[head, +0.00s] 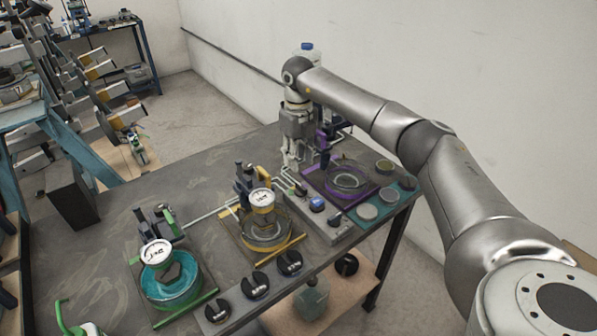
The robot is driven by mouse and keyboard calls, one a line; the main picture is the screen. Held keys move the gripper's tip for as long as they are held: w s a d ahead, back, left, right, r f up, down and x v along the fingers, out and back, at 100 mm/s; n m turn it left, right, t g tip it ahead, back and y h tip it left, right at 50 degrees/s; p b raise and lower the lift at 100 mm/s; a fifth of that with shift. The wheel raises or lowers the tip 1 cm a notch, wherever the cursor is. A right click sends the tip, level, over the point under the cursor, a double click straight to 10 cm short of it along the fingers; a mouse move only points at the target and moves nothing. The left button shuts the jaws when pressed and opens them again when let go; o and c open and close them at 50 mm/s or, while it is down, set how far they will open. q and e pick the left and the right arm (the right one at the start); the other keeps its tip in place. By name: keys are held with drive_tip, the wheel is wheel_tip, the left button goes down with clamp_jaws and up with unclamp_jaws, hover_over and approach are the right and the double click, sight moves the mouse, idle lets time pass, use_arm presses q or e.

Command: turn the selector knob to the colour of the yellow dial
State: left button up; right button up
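The yellow dial (262,199) is a round white-faced gauge with a yellow rim, above a yellow-framed unit in the middle of the bench. A grey panel (338,226) right of it carries a small blue knob (317,204). Black round knobs with pale pointers (254,285) line the bench's front edge. I cannot tell for sure which of these is the selector knob. My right gripper (291,164) points down behind the grey panel, near the purple unit, apart from the blue knob. Its fingertips are small and close together; their opening is unclear. My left gripper is not in view.
A green-framed unit with a white dial (157,253) and teal bowl stands at left. A purple-framed unit (347,181) stands at right, beside several round pads (366,211). A dark box (72,194) is at the bench's left. The back-left bench top is mostly clear.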

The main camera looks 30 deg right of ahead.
drive_tip(key=shift+r, duration=1.7)
